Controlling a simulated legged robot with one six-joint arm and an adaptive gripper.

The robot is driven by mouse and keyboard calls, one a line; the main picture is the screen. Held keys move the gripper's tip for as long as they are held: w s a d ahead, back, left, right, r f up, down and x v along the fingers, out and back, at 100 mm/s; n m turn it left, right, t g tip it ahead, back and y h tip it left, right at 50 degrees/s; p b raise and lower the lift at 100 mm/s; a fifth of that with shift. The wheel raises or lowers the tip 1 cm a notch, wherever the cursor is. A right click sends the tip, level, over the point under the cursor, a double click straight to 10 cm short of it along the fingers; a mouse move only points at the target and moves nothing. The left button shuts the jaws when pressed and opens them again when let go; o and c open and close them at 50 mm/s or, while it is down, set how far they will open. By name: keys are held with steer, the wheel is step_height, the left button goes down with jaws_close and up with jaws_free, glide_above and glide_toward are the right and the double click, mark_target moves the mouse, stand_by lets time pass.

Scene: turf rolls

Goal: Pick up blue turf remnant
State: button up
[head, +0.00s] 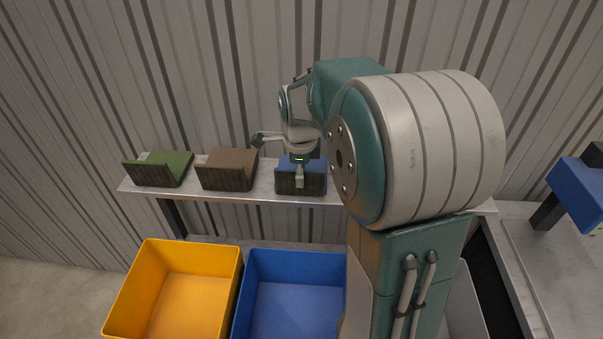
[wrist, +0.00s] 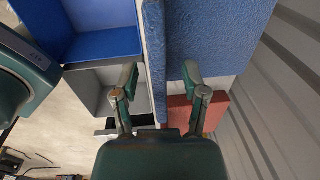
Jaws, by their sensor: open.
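The blue turf remnant (head: 314,179) sits on the shelf, to the right of the other remnants in the head view. It has a blue top and a dark front face. In the wrist view its blue surface (wrist: 219,35) fills the upper middle, with a narrow upright strip at its left. My gripper (wrist: 162,76) is open, with one finger on each side of that strip, the right one over the broad blue part. Contact cannot be told. In the head view my gripper (head: 299,170) is at the remnant, one finger in front of its dark face.
A brown remnant (head: 228,170) and a green remnant (head: 160,169) lie left on the shelf (head: 265,187). A yellow bin (head: 178,290) and a blue bin (head: 293,300) stand below. A red piece (wrist: 209,112) lies beside the blue remnant. A corrugated wall (head: 190,70) rises behind.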

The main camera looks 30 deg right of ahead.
steer(key=shift+w+f, duration=0.1)
steer(key=shift+f, duration=1.25)
jaws_close()
steer(key=shift+r, duration=0.1)
